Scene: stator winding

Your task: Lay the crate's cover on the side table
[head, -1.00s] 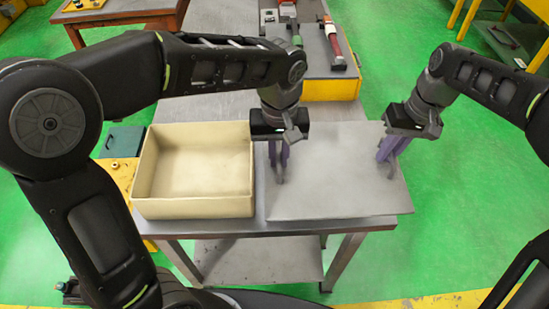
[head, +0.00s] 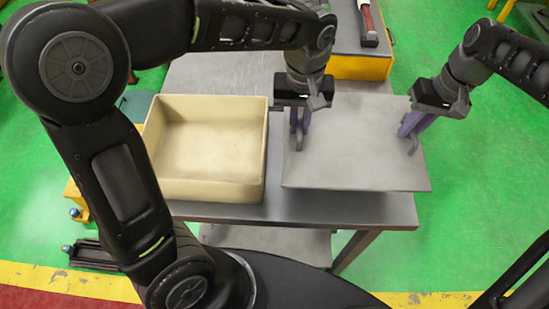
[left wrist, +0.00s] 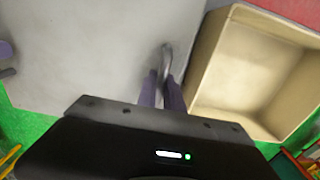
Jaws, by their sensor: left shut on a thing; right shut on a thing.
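The crate's cover (head: 350,165) is a flat grey plate, held level to the right of the open, empty beige crate (head: 205,190). My left gripper (head: 298,132) is shut on a handle at the cover's left side. My right gripper (head: 410,136) is shut on a handle at its right side. In the left wrist view, the left gripper (left wrist: 165,82) grips a curved grey handle (left wrist: 167,56) on the cover (left wrist: 90,50), with the crate (left wrist: 212,60) beside it. The cover appears above the grey metal table (head: 330,207), its right corner past the table's edge; the gap is unclear.
The crate stands on the left part of the same table, close to the cover's left edge. A yellow-sided bench (head: 362,67) with tools stands behind. A bare strip of table shows in front of the cover. Green floor lies to the right.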

